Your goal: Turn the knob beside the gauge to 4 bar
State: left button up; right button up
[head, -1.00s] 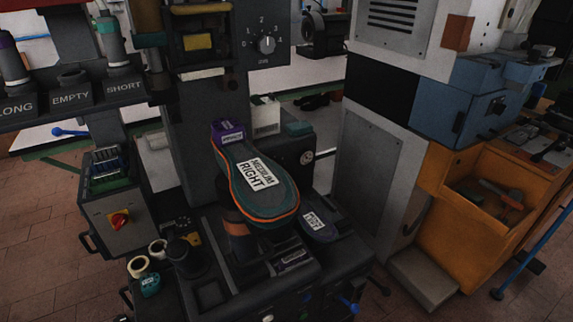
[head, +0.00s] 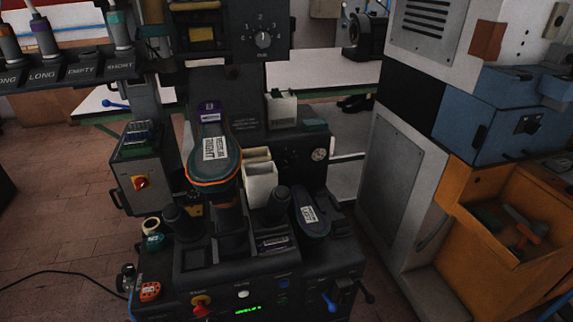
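Neither of my grippers shows in the head view.
A sole labelled medium right (head: 215,157) sits on the press, with a second dark sole (head: 311,214) lower right. Dark posts and a white open box (head: 261,184) stand near the gauge. A grey cabinet (head: 395,185) and orange bench (head: 480,250) stand at right.

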aim_at(286, 161)
jog(key=i+l+u, duration=0.1)
jog(key=u, duration=0.25)
jog(key=i+l+u, duration=0.1)
jog(key=l+u, duration=0.55)
jog(key=i+j, duration=0.05)
